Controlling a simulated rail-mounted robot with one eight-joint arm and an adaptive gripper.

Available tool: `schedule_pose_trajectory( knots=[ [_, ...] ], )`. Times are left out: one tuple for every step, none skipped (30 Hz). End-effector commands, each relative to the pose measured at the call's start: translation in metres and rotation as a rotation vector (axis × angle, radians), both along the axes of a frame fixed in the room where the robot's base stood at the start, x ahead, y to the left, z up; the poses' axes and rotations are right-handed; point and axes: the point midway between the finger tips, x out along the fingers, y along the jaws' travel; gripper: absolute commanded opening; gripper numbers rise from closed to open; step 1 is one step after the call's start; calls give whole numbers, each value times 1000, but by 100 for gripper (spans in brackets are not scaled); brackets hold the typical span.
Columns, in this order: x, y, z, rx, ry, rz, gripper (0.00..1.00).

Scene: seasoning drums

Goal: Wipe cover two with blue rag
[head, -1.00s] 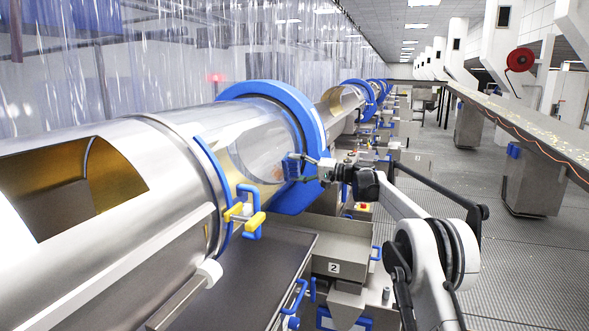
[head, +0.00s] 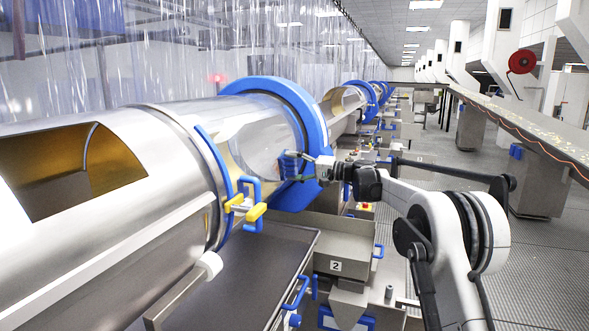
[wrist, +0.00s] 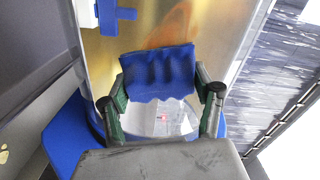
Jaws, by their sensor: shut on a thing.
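The blue rag (wrist: 158,72) is held between the fingertips of my gripper (wrist: 160,92) in the wrist view. In the head view the rag (head: 290,165) is small, at the tip of my gripper (head: 305,166). It is in front of the clear cover (head: 255,140) of the drum by the "2" label (head: 335,266). A blue ring (head: 318,120) surrounds the drum just beyond the cover. Whether the rag touches the cover cannot be told.
A steel drum with a cut-out opening (head: 70,172) fills the left. Yellow and blue handles (head: 247,207) stick out near the cover. A dark tray (head: 235,285) lies below. A conveyor (head: 530,125) runs along the right, with open grated floor between.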

Motion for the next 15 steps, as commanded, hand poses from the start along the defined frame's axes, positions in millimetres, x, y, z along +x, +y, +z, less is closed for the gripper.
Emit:
schedule_pose_trajectory(
  knots=[
    [-5, 3, -2, 0, 0, 1, 41],
    [-6, 4, -2, -1, 0, 2, 41],
    [-9, 5, -1, -1, 0, 2, 41],
    [-11, 6, -1, -1, 0, 2, 41],
    [-13, 6, -1, -1, 0, 2, 41],
    [-15, 7, -1, -1, 0, 2, 41],
    [-16, 8, -1, -1, 0, 2, 41],
    [-18, 8, -1, -1, 0, 2, 41],
    [-19, 9, -1, 0, 0, 2, 41],
    [-19, 9, -1, 0, 0, 2, 41],
    [-20, 9, -1, 0, 0, 2, 41],
    [-20, 10, 0, 0, 0, 2, 41],
    [-21, 10, 0, 0, 0, 2, 41],
    [-21, 10, 0, 0, 0, 3, 41],
    [-23, 11, 0, 0, 0, 3, 41]
  ],
)
